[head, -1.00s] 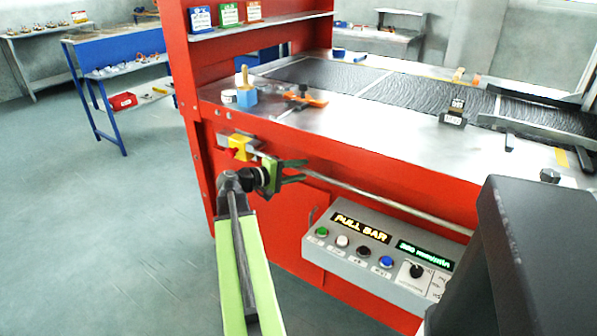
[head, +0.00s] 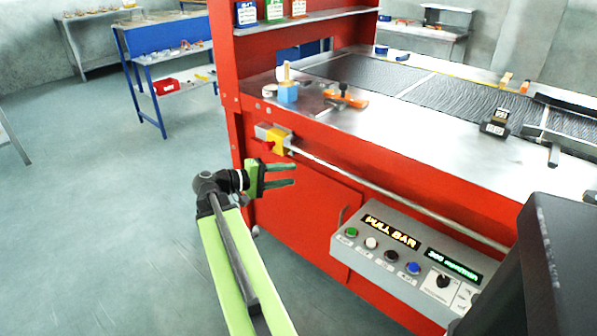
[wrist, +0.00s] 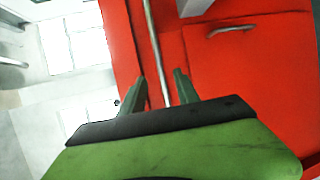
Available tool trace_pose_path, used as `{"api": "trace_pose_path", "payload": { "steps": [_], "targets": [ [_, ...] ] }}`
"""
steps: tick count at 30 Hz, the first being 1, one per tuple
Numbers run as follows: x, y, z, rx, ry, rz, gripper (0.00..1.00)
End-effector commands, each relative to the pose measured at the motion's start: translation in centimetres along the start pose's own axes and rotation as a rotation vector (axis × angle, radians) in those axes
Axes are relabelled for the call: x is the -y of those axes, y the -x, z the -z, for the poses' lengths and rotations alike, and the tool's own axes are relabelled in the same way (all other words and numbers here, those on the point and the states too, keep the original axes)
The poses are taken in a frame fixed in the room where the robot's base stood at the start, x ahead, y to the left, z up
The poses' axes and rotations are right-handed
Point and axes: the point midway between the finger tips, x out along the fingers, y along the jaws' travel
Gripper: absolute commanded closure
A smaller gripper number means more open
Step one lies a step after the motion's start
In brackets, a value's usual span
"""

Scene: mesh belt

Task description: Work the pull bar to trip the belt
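The pull bar is a long thin metal rod (head: 400,198) along the front of the red machine, below its table edge. Its left end meets a yellow block (head: 279,141) with a red part. My gripper (head: 294,174) is open and empty, its two green fingers pointing right, just below and left of the bar's left part in the head view. In the wrist view the rod (wrist: 157,55) runs down the picture and shows between the two fingertips (wrist: 161,84). I cannot tell how far ahead of them it is. A lit "PULL BAR" display (head: 390,231) is on the control panel.
The grey control panel (head: 375,262) with several buttons and a knob juts out below the bar. A cabinet handle (head: 342,215) is beside it. The mesh belt (head: 455,100) lies on top of the machine. Floor to the left (head: 90,230) is clear.

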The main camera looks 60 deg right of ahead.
Motion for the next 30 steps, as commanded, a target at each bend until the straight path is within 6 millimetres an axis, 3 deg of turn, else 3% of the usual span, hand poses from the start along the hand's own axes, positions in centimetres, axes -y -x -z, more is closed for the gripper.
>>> {"api": "trace_pose_path", "payload": {
  "steps": [15, 17, 20, 23, 26, 30],
  "targets": [
    [0.0, 0.2, 0.0, -0.001, 0.0, 0.0, 0.62],
    [0.2, 1.1, 0.4, -0.017, 0.003, -0.001, 0.62],
    [0.8, 5.4, 2.0, -0.093, 0.017, -0.007, 0.62],
    [3.2, 12.9, 3.6, -0.224, 0.046, 0.027, 0.62],
    [8.1, 20.4, 4.0, -0.35, 0.095, 0.171, 0.62],
    [15.6, 29.9, 2.1, -0.482, 0.188, 0.424, 0.62]
  ]
}}
